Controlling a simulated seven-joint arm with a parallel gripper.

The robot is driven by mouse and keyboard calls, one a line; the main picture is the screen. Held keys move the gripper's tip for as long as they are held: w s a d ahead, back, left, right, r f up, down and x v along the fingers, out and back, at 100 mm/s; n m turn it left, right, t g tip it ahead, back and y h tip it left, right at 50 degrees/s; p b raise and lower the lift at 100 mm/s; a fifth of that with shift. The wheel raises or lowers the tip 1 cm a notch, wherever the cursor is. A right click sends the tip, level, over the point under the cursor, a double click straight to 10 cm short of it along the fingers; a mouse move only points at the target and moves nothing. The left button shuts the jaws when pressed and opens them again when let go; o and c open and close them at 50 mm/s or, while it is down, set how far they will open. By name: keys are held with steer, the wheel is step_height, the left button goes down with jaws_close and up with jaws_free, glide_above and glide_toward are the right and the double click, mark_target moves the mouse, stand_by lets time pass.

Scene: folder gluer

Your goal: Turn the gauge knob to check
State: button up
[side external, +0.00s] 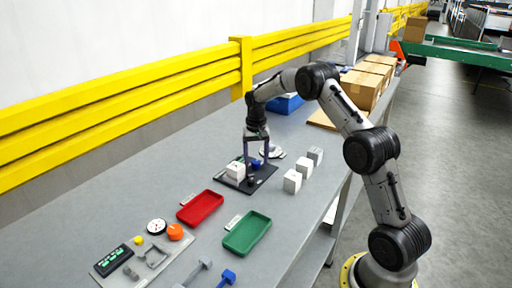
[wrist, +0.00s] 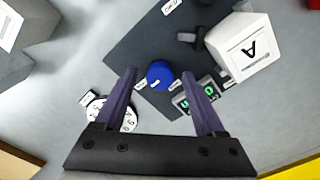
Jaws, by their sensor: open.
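A round blue knob (wrist: 159,73) with a pale mark sits on a dark plate (wrist: 135,45), between labels. In the side view it shows small (side external: 256,163) between my fingers. My gripper (side external: 256,168) points down over the dark plate, open. In the wrist view its two purple fingers (wrist: 158,78) stand left and right of the knob, with gaps on both sides; I cannot tell how far above it the tips are. A small display with green digits (wrist: 194,98) is partly hidden by the right finger. A white dial (wrist: 125,122) is partly hidden by the left finger.
A white block marked A (wrist: 240,48) stands close to the right finger. Pale blocks (side external: 292,181) stand right of the plate. A red tray (side external: 200,207), a green tray (side external: 247,233) and a panel with an orange knob (side external: 175,232) lie nearer. A yellow rail (side external: 120,103) runs behind.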

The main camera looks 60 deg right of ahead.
mark_target(256, 161)
step_height(256, 161, up, 13)
steer(key=shift+r, duration=0.2)
stand_by(0.4)
steer(key=s+a+r+n+t, duration=0.1)
steer(key=s+a+r, duration=0.2)
steer(key=a+r, duration=0.4)
steer(key=s+a+r+n+t, duration=0.1)
steer(key=s+a+r+t, duration=0.15)
steer(key=a+r, duration=0.4)
steer(key=s+a+r+n+t, duration=0.1)
steer(key=s+a+r+n, duration=0.15)
steer(key=s, duration=0.35)
steer(key=s+a+r+n, duration=0.1)
steer(key=s+a+r, duration=0.1)
steer(key=s+a, duration=0.35)
steer(key=s+a+f+n+t, duration=0.1)
steer(key=s+a+f+n, duration=0.1)
steer(key=s+f, duration=1)
steer(key=s+n, duration=0.1)
steer(key=s, duration=0.2)
steer(key=shift+a+f+n, duration=0.2)
steer(key=shift+a+n, duration=0.15)
